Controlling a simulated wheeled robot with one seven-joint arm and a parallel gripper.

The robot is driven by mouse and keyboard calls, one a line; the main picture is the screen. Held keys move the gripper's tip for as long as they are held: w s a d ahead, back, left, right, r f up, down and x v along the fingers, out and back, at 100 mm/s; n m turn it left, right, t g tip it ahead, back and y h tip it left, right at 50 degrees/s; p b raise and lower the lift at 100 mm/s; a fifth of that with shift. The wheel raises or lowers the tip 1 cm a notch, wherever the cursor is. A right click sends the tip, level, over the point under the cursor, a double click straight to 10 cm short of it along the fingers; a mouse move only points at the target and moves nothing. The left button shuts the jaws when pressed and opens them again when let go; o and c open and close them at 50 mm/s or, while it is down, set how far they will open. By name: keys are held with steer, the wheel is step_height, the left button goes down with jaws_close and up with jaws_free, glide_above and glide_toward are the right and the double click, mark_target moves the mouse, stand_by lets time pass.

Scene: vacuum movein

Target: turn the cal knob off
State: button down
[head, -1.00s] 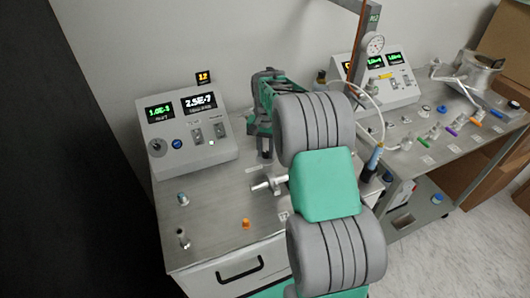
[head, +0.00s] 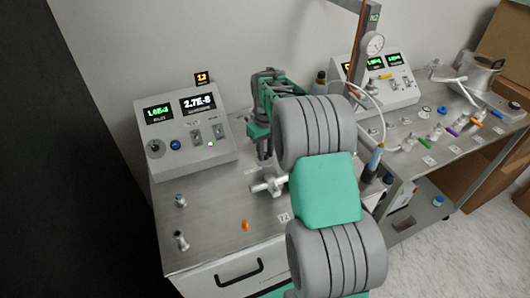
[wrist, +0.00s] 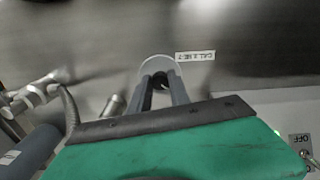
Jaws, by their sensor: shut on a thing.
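The cal knob (wrist: 156,66) is a pale grey round cap on the metal bench top, beside a printed label (wrist: 195,56) starting with "CAL". In the wrist view my gripper (wrist: 160,92) has its two grey fingers closed on the knob. The fingers cover part of it. In the head view my gripper (head: 265,150) points down at the bench behind a silver pipe fitting (head: 268,185); the knob itself is hidden there. The gauge box (head: 190,130) at the left has a green readout and a white one showing 2.7E-8.
A second bench (head: 430,150) with a pump and several coloured fittings is at the right.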

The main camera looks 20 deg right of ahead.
mark_target(266, 154)
steer(key=shift+n, duration=0.3)
steer(key=c, duration=1.2)
jaws_free()
steer(key=shift+r, duration=0.1)
step_height(266, 154, up, 8)
steer(key=shift+f+b, duration=0.15)
steer(key=shift+b, duration=0.45)
